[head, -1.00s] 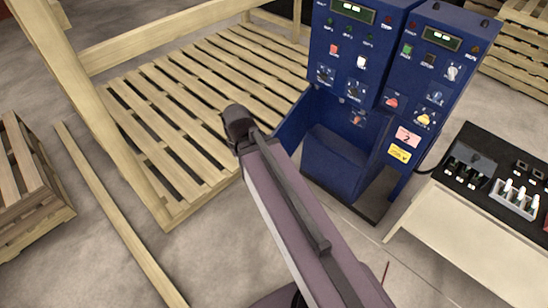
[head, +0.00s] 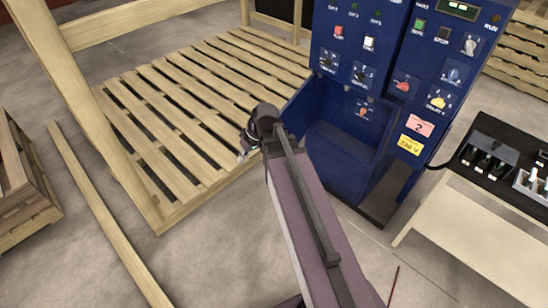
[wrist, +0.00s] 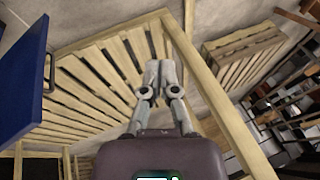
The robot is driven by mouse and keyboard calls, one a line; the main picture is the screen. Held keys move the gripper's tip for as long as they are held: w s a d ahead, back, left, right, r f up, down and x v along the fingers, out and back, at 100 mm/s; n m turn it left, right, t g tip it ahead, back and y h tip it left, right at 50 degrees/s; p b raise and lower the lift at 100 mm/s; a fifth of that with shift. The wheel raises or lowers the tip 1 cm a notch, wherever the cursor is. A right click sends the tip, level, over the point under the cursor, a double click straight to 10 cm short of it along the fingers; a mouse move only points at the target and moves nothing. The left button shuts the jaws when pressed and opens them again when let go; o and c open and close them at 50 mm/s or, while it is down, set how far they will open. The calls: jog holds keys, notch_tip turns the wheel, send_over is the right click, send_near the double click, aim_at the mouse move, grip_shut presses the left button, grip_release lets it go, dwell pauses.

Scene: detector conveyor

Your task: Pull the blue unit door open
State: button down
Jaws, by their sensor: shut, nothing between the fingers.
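The blue unit (head: 385,95) stands right of centre in the head view. Its lower front is open, and a blue panel that looks like its door (head: 297,112) stands swung out on the left side. In the wrist view the blue door panel (wrist: 18,75) fills the left edge, with a dark handle (wrist: 48,72) on its edge. My gripper (wrist: 160,68) is shut and empty, apart from the handle and to its right in the wrist view. In the head view my arm hides most of the gripper, just left of the panel.
A wooden pallet (head: 190,120) lies left of the unit inside a timber frame (head: 75,100). A loose beam (head: 105,215) and a crate (head: 25,190) are farther left. A pale table (head: 460,225) with a dark top stands at the right.

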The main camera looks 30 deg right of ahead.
jog(key=w+d+f+n+t+y+b, duration=0.1)
jog(key=w+d+f+t+y+b, duration=0.25)
jog(key=f+b, duration=0.6)
jog(key=w+d+f+n+t+y+b, duration=0.15)
jog(key=w+d+f+b, duration=0.4)
jog(key=b, duration=0.65)
jog(key=d+f+t+b, duration=0.4)
jog(key=d+f+b, duration=0.1)
jog(key=d+b, duration=0.4)
jog(key=d+f+n+t+b, duration=0.1)
jog(key=d+f+t+b, duration=0.3)
jog(key=d+b, duration=0.5)
jog(key=shift+d+f+b, duration=0.4)
jog(key=shift+d, duration=0.15)
jog(key=shift+n, duration=0.25)
jog(key=x, duration=1.4)
jog(key=shift+d+r, duration=0.15)
jog(key=shift+r, duration=0.05)
jog(key=shift+w+t+h, duration=0.2)
jog(key=shift+t+h, duration=0.1)
jog(key=shift+t, duration=0.1)
